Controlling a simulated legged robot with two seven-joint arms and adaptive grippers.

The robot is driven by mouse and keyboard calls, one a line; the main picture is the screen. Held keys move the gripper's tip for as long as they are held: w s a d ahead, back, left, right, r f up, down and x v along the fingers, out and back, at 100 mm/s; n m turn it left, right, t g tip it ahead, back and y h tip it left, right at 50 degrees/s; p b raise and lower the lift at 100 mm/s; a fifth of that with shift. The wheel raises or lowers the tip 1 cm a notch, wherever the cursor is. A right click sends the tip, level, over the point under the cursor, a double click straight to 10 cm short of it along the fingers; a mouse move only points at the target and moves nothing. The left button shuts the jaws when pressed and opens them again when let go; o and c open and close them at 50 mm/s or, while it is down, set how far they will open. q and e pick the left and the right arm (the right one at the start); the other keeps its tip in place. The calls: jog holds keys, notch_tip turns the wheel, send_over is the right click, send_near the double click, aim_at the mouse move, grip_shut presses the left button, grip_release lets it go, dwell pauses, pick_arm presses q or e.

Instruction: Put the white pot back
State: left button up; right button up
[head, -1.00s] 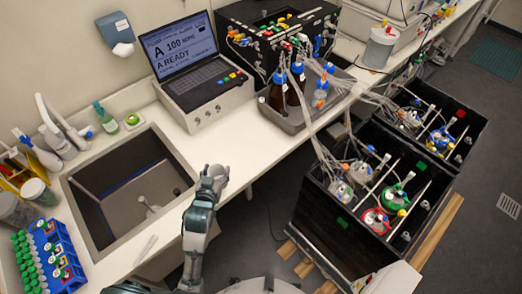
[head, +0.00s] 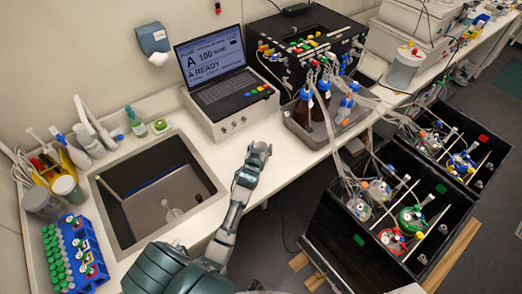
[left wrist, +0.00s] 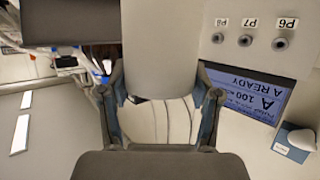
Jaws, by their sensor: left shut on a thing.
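My left gripper (head: 258,152) is over the bench's front edge, right of the sink and in front of the laptop. In the left wrist view my left gripper (left wrist: 160,112) has its two fingers on either side of a smooth pale body, the white pot (left wrist: 160,45), and is shut on it. The pot's lower part and base are not clear there. In the head view the gripper hides most or all of the pot. My right gripper is not in view.
A sink (head: 160,215) is set into the bench, with a blue tube rack (head: 72,258) at its left. A laptop (head: 222,85) and a grey bottle tray (head: 325,125) stand behind. Dark shaker boxes (head: 365,245) with tubed vessels stand at the right.

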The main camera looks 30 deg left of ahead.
aim_at(262, 148)
pick_arm(q)
jog(key=shift+w+a, duration=0.35)
jog(key=shift+a+f, duration=0.1)
jog(key=shift+f, duration=1.65)
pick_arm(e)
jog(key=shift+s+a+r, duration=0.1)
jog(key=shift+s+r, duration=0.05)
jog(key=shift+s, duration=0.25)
pick_arm(q)
jog(key=shift+d, duration=0.2)
jog(key=o, duration=0.9)
jog(key=shift+f, duration=0.1)
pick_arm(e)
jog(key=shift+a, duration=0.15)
pick_arm(q)
jog(key=shift+o, duration=0.2)
jog(key=shift+a, duration=0.1)
jog(key=v, duration=1.2)
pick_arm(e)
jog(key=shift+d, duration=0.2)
